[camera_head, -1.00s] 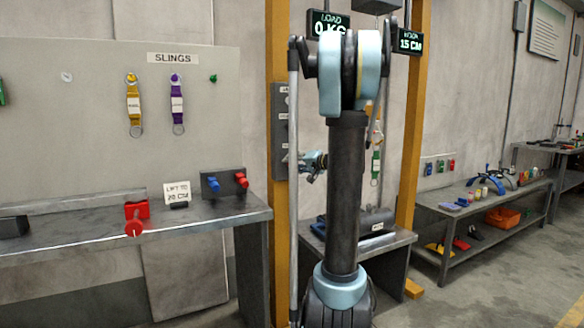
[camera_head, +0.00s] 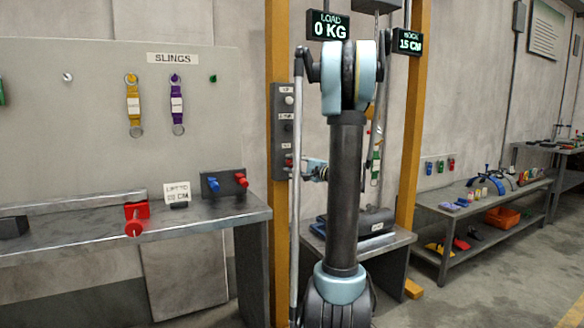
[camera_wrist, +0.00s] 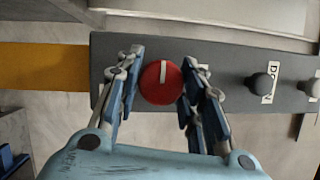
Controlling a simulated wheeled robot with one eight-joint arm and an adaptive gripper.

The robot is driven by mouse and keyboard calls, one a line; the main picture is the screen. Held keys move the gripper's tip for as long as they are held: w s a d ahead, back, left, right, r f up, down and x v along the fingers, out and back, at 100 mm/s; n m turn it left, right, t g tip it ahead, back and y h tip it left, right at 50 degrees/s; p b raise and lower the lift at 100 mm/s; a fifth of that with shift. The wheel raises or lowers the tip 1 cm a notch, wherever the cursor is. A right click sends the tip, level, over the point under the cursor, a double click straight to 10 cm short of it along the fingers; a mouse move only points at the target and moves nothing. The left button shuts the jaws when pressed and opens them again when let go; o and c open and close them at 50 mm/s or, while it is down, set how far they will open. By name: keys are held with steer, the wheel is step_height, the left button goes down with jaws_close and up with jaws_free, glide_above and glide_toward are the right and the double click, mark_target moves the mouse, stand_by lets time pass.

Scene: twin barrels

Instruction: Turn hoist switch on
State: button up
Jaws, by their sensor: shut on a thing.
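The hoist switch is a round red knob (camera_wrist: 161,82) with a white line on its face, mounted on the dark control panel (camera_wrist: 230,65). In the wrist view the line lies crosswise to the panel's long side. My gripper (camera_wrist: 160,88) has its blue-grey fingers on either side of the knob, shut on it. In the head view the panel (camera_head: 281,140) is on the yellow post, and my gripper (camera_head: 294,165) is at its lower part. My arm hides much of the middle there.
A dark button (camera_wrist: 259,84) labelled DOWN and a pale button (camera_wrist: 313,88) sit along the panel. The load display (camera_head: 329,26) reads 0 KG and the hook display (camera_head: 408,41) reads 15 CM. A bench (camera_head: 90,239) stands left, a shelf (camera_head: 478,213) right.

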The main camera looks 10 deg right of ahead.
steer(key=shift+f, duration=0.1)
stand_by(0.4)
steer(key=o, duration=1.1)
steer(key=shift+c, duration=0.2)
steer(key=v, duration=1.2)
steer(key=shift+w, duration=0.1)
